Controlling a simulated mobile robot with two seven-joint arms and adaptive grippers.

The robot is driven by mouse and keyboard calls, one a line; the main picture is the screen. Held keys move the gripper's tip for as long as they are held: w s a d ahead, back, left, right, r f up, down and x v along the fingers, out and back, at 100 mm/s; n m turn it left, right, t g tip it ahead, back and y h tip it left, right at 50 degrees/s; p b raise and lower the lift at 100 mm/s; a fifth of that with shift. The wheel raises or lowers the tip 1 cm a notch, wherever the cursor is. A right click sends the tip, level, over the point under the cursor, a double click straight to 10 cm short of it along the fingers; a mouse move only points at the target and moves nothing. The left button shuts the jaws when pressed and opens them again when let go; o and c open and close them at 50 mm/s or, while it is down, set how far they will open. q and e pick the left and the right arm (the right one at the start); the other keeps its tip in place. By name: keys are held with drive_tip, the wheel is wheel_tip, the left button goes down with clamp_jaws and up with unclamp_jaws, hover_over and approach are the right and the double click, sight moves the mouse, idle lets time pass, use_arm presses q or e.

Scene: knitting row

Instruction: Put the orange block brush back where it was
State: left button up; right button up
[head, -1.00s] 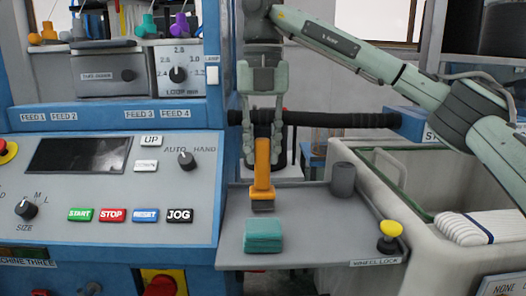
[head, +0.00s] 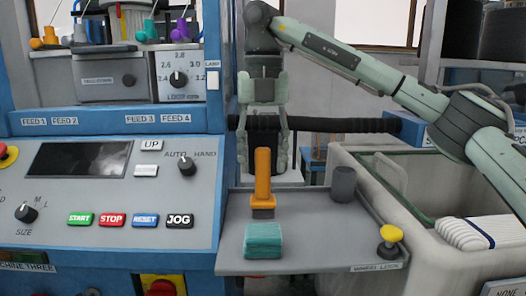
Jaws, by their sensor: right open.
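The orange block brush (head: 263,178) stands upright on the grey shelf (head: 310,232), handle up and dark bristle end down on the shelf surface. My right gripper (head: 262,165) is open, its fingers pointing down at either side of and behind the top of the handle. I cannot tell whether a finger touches it. My left gripper is not in view.
A teal block (head: 263,241) lies in front of the brush. A dark grey cylinder (head: 343,183) stands to its right. A yellow-topped knob (head: 390,240) is at the shelf's right edge. The control panel (head: 110,195) borders the left. A bin with white folded cloth (head: 478,233) is at right.

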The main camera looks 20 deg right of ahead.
wheel_tip(320, 180, up, 12)
drive_tip(key=shift+r, duration=0.15)
idle(0.3)
